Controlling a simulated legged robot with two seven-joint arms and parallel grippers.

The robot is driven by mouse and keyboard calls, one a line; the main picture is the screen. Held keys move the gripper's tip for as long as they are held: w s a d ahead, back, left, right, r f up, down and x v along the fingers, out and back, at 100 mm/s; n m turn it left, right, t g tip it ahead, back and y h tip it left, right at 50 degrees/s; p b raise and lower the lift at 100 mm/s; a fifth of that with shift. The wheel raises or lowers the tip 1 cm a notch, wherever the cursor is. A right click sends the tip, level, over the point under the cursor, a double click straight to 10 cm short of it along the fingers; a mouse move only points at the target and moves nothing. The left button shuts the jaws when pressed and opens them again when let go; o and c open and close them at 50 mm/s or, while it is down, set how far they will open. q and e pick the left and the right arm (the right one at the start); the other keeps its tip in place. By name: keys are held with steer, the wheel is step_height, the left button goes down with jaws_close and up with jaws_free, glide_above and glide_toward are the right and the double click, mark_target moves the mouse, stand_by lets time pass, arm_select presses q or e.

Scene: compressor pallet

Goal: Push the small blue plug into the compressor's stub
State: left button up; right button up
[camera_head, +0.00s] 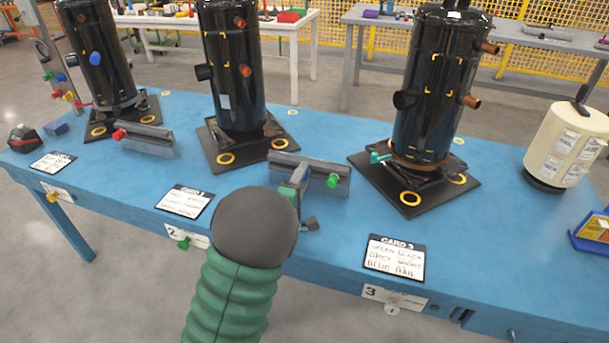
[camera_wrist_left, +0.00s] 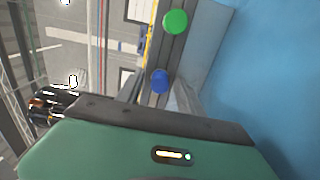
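A small blue plug (camera_wrist_left: 160,82) shows in the left wrist view at the grey rack, just past the dark edge of my gripper. A larger green plug (camera_wrist_left: 175,20) sits farther along that rack. In the head view my left gripper (camera_head: 300,198) is at the middle grey rack (camera_head: 345,185), mostly hidden by my dark round wrist. The blue plug is hidden there. Whether the fingers hold anything is unclear. The right compressor (camera_head: 436,85) has copper stubs (camera_head: 471,101) and a wide black stub (camera_head: 404,99). My right gripper is not visible.
The middle compressor (camera_head: 233,80) and left compressor (camera_head: 103,55) stand on dark plates. A second grey rack (camera_head: 147,140) lies left. Card 3 (camera_head: 395,257) lies near the blue table's front edge. A cream canister (camera_head: 567,145) stands right. Bare table lies between it and the right plate.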

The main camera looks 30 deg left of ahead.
arm_select(q)
jaws_close()
stand_by(1.2)
steer(key=shift+v, duration=3.05)
steer(key=shift+f, duration=0.1)
